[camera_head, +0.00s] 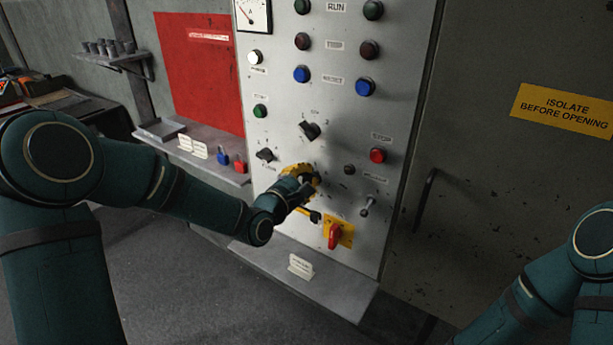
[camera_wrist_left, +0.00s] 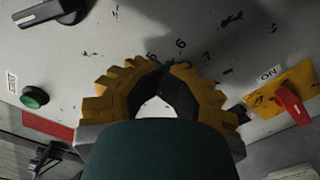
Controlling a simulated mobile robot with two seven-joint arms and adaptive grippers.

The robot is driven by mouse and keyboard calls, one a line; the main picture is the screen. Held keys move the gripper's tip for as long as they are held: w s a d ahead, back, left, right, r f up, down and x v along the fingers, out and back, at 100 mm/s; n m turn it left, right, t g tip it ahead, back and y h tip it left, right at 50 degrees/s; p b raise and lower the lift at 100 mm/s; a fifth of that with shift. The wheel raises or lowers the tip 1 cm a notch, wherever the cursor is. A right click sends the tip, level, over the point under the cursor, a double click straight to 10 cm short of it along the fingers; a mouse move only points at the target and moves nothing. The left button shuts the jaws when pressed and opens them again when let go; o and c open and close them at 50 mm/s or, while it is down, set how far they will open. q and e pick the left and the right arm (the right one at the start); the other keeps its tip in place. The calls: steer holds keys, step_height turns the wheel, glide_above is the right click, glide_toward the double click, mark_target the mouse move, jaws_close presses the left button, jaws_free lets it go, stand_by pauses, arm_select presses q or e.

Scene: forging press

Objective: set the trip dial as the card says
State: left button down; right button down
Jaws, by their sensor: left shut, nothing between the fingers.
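In the wrist view my left gripper (camera_wrist_left: 164,72) has ribbed yellow fingers with dark inner pads, and their tips meet with nothing between them. Just beyond the tips is the dial's printed scale (camera_wrist_left: 180,44), where the figures 5, 6 and 7 can be made out. The dial's knob and pointer are hidden behind the fingers. In the head view the left gripper (camera_head: 302,178) is at the lower part of the grey panel (camera_head: 330,110) and covers the dial. I cannot tell whether it touches. Small white cards stand on the shelf (camera_head: 192,146) and on the lower ledge (camera_head: 300,266); their writing is too small to read.
Close to the gripper are a red switch on a yellow plate (camera_head: 336,236), a black rotary switch (camera_head: 310,131), a toggle (camera_head: 367,204) and a red button (camera_head: 377,155). Blue and red padlocks (camera_head: 239,166) sit at the shelf's end. A cabinet door stands at the right.

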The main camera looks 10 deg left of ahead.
arm_select(q)
steer(key=shift+s+d+f+b, duration=0.1)
steer(key=shift+s+f+b, duration=0.05)
steer(key=shift+f+b, duration=0.25)
steer(key=shift+s+d+f+b, duration=0.1)
steer(key=shift+f+b, duration=0.3)
stand_by(1.5)
steer(key=shift+w+f, duration=0.1)
steer(key=shift+r, duration=0.25)
stand_by(0.4)
steer(key=shift+w+a+b, duration=0.1)
steer(key=shift+b, duration=0.3)
steer(key=shift+r, duration=0.15)
steer(key=shift+w+a+r+p, duration=0.1)
steer(key=shift+a+r+p, duration=0.05)
steer(key=shift+r+p, duration=0.45)
steer(key=shift+w+a+r+p, duration=0.1)
steer(key=shift+r+p, duration=0.3)
steer(key=shift+r, duration=0.3)
steer(key=v, duration=0.8)
steer(key=shift+f, duration=0.15)
